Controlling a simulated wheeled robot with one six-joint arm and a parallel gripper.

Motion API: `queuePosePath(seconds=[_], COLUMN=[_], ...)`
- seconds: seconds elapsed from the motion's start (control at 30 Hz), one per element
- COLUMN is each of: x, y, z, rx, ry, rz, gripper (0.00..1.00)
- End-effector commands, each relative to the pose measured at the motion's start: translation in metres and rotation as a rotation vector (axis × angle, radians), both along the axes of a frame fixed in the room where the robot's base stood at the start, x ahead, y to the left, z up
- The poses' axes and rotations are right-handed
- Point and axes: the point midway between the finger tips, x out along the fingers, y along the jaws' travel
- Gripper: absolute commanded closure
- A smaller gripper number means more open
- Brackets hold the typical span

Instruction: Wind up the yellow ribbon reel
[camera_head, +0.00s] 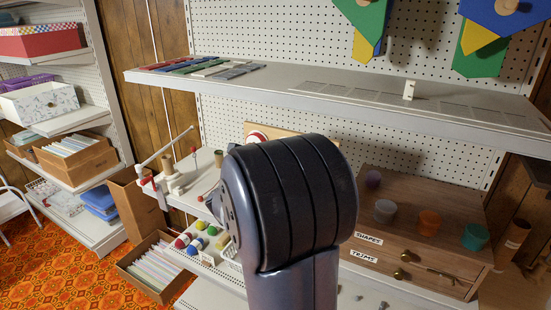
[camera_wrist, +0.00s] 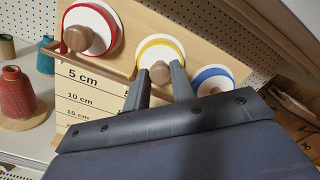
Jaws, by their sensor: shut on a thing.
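The yellow ribbon reel (camera_wrist: 160,48) is a white disc with a yellow ring, mounted on a wooden board (camera_wrist: 130,15) in the wrist view. It sits between a red reel (camera_wrist: 78,18) and a blue reel (camera_wrist: 212,75). My gripper (camera_wrist: 160,73) is shut on the brown wooden knob (camera_wrist: 159,72) at the front of the yellow reel, one finger on each side. The reel's lower part is hidden behind the fingers. In the head view my arm hides the yellow reel and gripper; part of the red reel (camera_head: 257,135) shows.
A copper-coloured bar (camera_wrist: 98,65) runs in front of the board, above its length marks. Thread spools (camera_wrist: 18,100) stand left of the board. A shelf (camera_head: 330,98) overhangs the board. A wooden drawer cabinet (camera_head: 400,245) with coloured cups stands to the right.

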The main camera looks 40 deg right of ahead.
Motion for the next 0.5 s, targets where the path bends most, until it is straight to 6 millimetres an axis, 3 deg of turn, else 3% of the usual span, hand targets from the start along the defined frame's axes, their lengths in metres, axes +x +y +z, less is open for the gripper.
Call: queuePosePath(seconds=[0.03,0.07,0.1,0.3,0.5], x=[-0.0004,-0.0004,-0.0003,-0.0001,-0.0001], y=[0.0001,0.0001,0.0001,0.0000,0.0002], z=[-0.0021,-0.0021,-0.0020,-0.0010,-0.0005], rx=[0.003,0.003,0.003,0.002,0.001], ry=[0.003,0.003,0.003,0.001,0.001], rz=[0.000,0.000,0.000,-0.001,0.000], gripper=[1.00,0.74,0.71,0.55,0.55])
